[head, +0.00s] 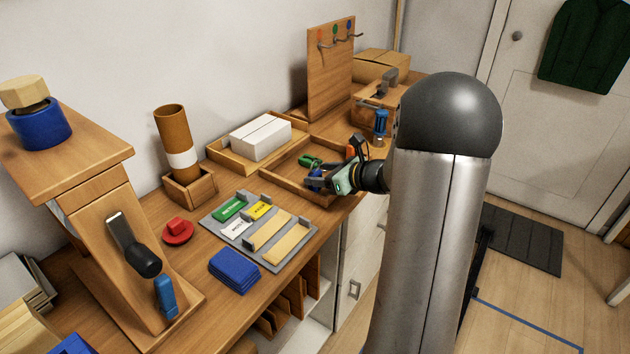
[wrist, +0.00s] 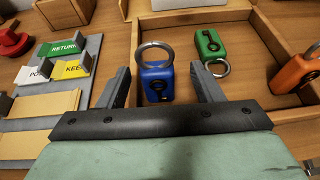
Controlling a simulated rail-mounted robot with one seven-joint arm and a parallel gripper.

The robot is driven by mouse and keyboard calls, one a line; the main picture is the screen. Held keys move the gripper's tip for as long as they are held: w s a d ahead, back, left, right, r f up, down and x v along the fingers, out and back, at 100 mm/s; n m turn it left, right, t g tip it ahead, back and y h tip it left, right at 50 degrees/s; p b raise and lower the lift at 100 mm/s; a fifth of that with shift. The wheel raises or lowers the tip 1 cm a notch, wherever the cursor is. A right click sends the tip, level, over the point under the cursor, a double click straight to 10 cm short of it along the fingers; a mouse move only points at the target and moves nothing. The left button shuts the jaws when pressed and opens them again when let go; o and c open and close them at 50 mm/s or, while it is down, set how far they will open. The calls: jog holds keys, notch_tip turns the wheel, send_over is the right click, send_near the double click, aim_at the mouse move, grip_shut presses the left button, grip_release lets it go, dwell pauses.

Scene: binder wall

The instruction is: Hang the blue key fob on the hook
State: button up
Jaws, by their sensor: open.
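The blue key fob (wrist: 158,84) stands in the wooden tray, seen in the wrist view, with its metal ring at its top. It lies between the two fingers of my gripper (wrist: 160,88), which is open with a gap on each side of the fob. In the head view my gripper (head: 322,181) is over the near left part of the tray, and the blue fob there is mostly hidden by it. The hooks (head: 340,41) stick out of an upright wooden board (head: 331,75) at the back, under coloured dots.
The wooden tray (wrist: 258,17) also holds a green fob (wrist: 209,45) and an orange fob (wrist: 296,75). A grey sorting tray (head: 278,262) with labelled blocks is to the left. A box holder with white boxes (head: 260,137) stands behind. A blue-handled tool (head: 381,123) stands at the right.

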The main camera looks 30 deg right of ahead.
aim_at(316, 162)
jog(key=x, duration=0.4)
jog(key=shift+w+a, duration=0.1)
jog(key=shift+a, duration=0.15)
jog(key=c, duration=1.1)
jog(key=shift+o, duration=0.2)
jog(key=shift+r, duration=0.55)
notch_tip(316, 162, up, 2)
jog(key=shift+r+p, duration=0.25)
jog(key=shift+p, duration=0.1)
jog(key=w+r+v, duration=0.1)
jog(key=r+v, duration=0.2)
jog(key=v, duration=1.3)
jog(key=shift+r, duration=0.2)
